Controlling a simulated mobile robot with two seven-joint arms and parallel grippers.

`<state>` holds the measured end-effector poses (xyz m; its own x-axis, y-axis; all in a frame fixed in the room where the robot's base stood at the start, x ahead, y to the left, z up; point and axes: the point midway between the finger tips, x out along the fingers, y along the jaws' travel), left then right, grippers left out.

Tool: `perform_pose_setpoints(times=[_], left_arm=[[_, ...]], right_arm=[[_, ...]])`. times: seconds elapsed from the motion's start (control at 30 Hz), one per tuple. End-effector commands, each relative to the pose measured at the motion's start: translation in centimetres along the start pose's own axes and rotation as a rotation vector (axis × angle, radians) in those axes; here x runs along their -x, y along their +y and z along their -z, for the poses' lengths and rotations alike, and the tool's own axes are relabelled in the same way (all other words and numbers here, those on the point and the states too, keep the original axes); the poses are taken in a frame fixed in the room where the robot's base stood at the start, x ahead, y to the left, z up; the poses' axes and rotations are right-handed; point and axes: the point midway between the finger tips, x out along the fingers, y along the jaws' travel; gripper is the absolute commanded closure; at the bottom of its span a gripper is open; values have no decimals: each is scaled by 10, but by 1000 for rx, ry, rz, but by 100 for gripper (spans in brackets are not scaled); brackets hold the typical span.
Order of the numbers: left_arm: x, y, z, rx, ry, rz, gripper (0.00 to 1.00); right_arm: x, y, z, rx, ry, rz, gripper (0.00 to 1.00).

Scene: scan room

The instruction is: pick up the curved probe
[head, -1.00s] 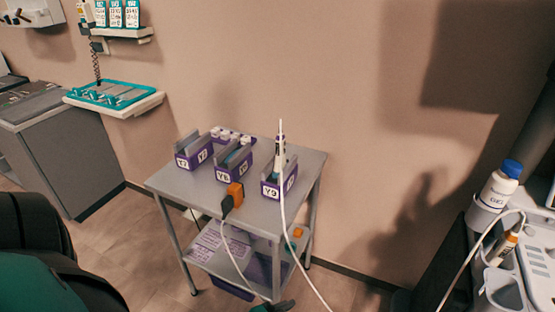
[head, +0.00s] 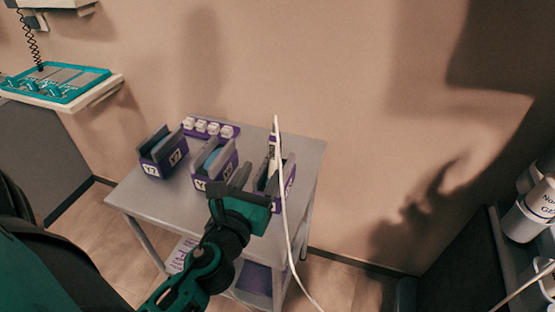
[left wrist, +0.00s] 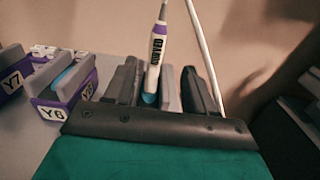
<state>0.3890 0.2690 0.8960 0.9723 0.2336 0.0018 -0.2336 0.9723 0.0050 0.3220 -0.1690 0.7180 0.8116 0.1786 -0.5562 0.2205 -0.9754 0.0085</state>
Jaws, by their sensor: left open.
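The curved probe (head: 272,148) is a slim white handle with a dark-lettered label, standing upright in the purple-and-grey holder (head: 290,172) at the right of the cart top. A white cable runs from its top end down past the cart. My left gripper (head: 256,178) is open, just in front of the holder. In the left wrist view the probe (left wrist: 156,50) shows between the two dark fingers of the gripper (left wrist: 160,80), its lower end near a blue part. I cannot tell whether the fingers touch it. My right gripper is in neither view.
The grey cart (head: 135,198) also bears a holder marked Y7 (head: 163,155), a middle holder (head: 213,165), marked Y6 in the left wrist view, and a purple rack of white-capped items (head: 212,128). The wall stands behind. A white bottle (head: 535,210) is at the right.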

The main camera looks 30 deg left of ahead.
Motion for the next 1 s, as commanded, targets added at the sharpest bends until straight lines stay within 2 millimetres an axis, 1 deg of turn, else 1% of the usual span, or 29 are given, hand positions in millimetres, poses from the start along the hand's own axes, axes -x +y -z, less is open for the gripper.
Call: perform_pose_setpoints(times=[0.1, 0.2, 0.3, 0.4, 0.57, 0.67, 0.8, 0.9, 1.0], left_arm=[[-20, 0, -5, 0, -3, 0, 45], [-38, 0, -3, 1, -2, 1, 45], [-53, 0, -2, 2, -1, 0, 45], [-64, 0, -1, 3, 0, 0, 45], [-72, 1, 0, 4, 0, 0, 45], [-83, 3, 0, 4, 0, -1, 45], [-104, 5, 2, 6, 0, -1, 45], [-115, 5, 3, 4, 1, 0, 45], [-120, 5, 3, 5, 1, 0, 45]], right_arm=[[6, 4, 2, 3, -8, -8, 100], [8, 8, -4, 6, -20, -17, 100], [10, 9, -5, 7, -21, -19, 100], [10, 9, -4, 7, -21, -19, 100], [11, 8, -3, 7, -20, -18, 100], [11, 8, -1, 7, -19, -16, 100], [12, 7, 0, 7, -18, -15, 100], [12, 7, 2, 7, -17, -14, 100], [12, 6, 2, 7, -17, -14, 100]])
